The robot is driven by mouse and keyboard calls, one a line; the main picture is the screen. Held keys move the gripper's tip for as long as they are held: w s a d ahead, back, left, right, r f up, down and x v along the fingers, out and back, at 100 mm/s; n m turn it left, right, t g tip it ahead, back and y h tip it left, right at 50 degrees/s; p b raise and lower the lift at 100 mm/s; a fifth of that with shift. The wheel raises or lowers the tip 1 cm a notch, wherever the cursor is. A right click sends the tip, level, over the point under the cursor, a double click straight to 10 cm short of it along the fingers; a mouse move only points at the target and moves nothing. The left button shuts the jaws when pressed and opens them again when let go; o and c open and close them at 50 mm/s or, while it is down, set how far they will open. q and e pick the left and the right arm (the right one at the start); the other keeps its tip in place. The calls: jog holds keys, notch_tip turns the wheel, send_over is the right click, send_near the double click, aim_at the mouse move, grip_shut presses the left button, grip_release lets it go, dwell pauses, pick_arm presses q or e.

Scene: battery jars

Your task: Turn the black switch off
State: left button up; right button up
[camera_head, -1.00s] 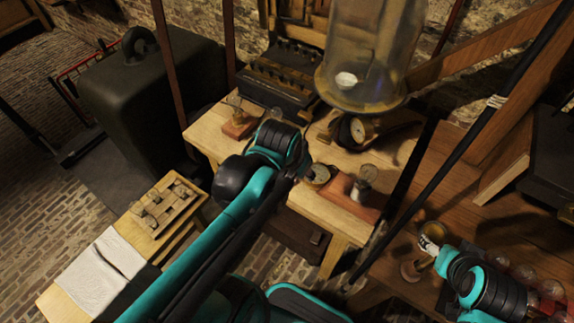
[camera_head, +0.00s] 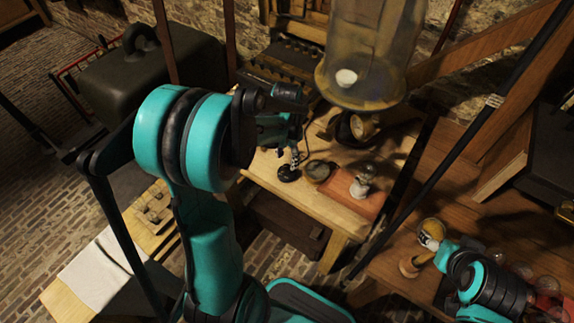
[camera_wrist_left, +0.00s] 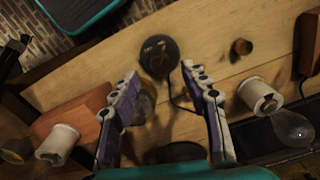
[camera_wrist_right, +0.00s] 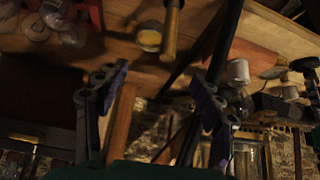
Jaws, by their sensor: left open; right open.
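The black switch (camera_wrist_left: 159,56) is a round black base with a cord, lying on the light wooden table. In the left wrist view it sits just beyond and between my left fingertips, apart from them. In the head view the switch (camera_head: 289,173) shows just below my left gripper (camera_head: 296,154), which points down and is partly hidden by my arm. The left gripper (camera_wrist_left: 157,73) is open and empty. My right gripper (camera_head: 430,238) is open over the brown table at the right; its spread fingers show in the right wrist view (camera_wrist_right: 157,78). The switch's lever position is too small to tell.
A brass gauge (camera_head: 318,171) and a bulb on a reddish wooden base (camera_head: 371,203) stand right of the switch. A large glass jar (camera_head: 370,55) hangs above the table. A yellow-topped object (camera_head: 428,228) is at my right gripper.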

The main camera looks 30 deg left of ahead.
aim_at(287, 166)
pick_arm(q)
notch_tip(287, 166, down, 4)
jog(key=shift+f+b, duration=0.1)
jog(key=shift+b, duration=0.5)
pick_arm(e)
jog(key=shift+f, duration=0.85)
pick_arm(q)
grip_shut()
